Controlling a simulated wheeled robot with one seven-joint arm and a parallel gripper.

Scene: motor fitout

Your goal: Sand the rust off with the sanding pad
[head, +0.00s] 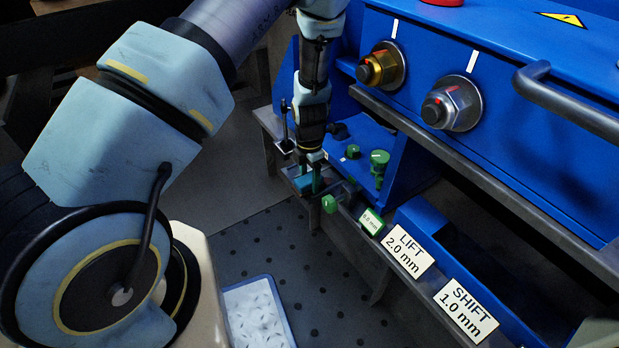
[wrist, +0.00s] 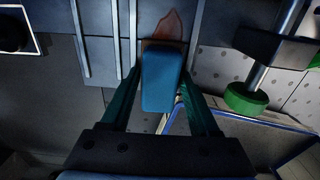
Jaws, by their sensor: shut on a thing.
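My gripper (head: 309,180) is low at the far end of the blue machine's bench, pointing down. It is shut on the sanding pad, a blue block (wrist: 161,82) between its two teal fingers in the wrist view. The pad also shows as a small blue patch (head: 302,182) in the head view. A reddish-brown rust patch (wrist: 169,26) lies on the grey metal just beyond the pad's far end. The pad's near edge of the patch is partly covered, and I cannot tell whether pad and metal touch.
A green knob (wrist: 246,99) on a metal rod stands right of my gripper in the wrist view. Green knobs (head: 379,160) and a green-framed gauge (head: 371,221) sit close by. A white-filled tray (head: 256,312) stands below.

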